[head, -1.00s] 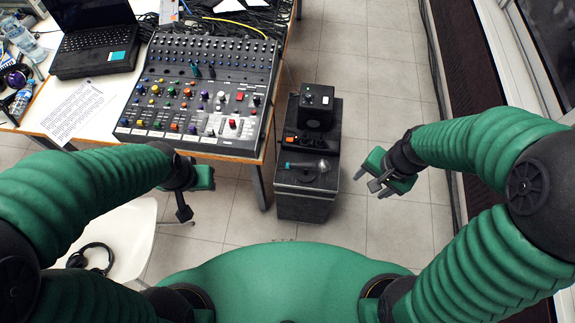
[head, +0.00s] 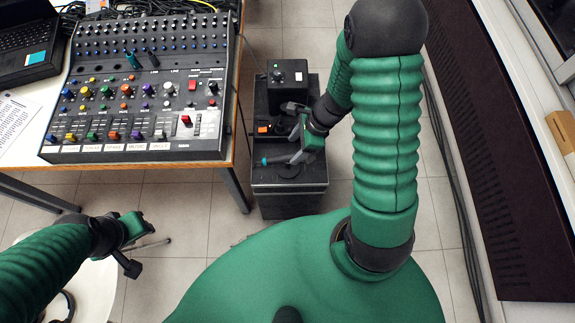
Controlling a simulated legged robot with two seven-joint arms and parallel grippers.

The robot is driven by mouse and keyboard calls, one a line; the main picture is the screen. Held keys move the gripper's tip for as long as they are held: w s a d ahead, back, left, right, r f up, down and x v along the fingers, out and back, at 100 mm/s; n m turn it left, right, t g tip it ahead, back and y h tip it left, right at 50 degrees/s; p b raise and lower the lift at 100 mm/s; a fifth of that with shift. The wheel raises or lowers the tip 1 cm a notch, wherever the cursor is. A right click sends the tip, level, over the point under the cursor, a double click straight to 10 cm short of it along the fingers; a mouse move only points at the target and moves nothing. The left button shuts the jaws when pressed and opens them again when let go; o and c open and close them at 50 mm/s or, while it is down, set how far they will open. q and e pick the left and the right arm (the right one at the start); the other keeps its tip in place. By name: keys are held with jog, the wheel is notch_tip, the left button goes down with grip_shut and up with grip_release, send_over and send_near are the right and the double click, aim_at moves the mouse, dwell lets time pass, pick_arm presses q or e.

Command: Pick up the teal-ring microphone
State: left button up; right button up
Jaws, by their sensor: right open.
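The teal-ring microphone (head: 265,161) lies on top of a black case (head: 290,203) right of the table. Its teal end shows at the left; its silver head is mostly hidden behind my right gripper's lower finger. My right gripper (head: 289,133) is open over the case, with one finger at the microphone and the other farther back near the black box. I cannot tell whether the finger touches the microphone. My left gripper (head: 140,247) is open and empty, low at the left, away from the case.
A black box (head: 284,78) stands on the back of the case, with an orange switch (head: 264,128) in front of it. A mixing console (head: 150,100) sits on the table at left, with a laptop (head: 30,45) beyond it. A dark radiator (head: 500,170) runs along the right.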

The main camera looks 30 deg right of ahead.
aim_at(292, 155)
jog(key=shift+w+a+f, duration=0.1)
jog(key=shift+w+f, duration=0.1)
jog(key=shift+f, duration=1.05)
jog(key=f+b, duration=0.2)
jog(key=f, duration=0.2)
jog(key=shift+a+b, duration=0.35)
jog(key=shift+b, duration=0.05)
jog(key=shift+w+a+f, duration=0.2)
jog(key=shift+f, duration=0.15)
jog(key=shift+a+r, duration=0.1)
jog(key=c, duration=0.4)
grip_shut()
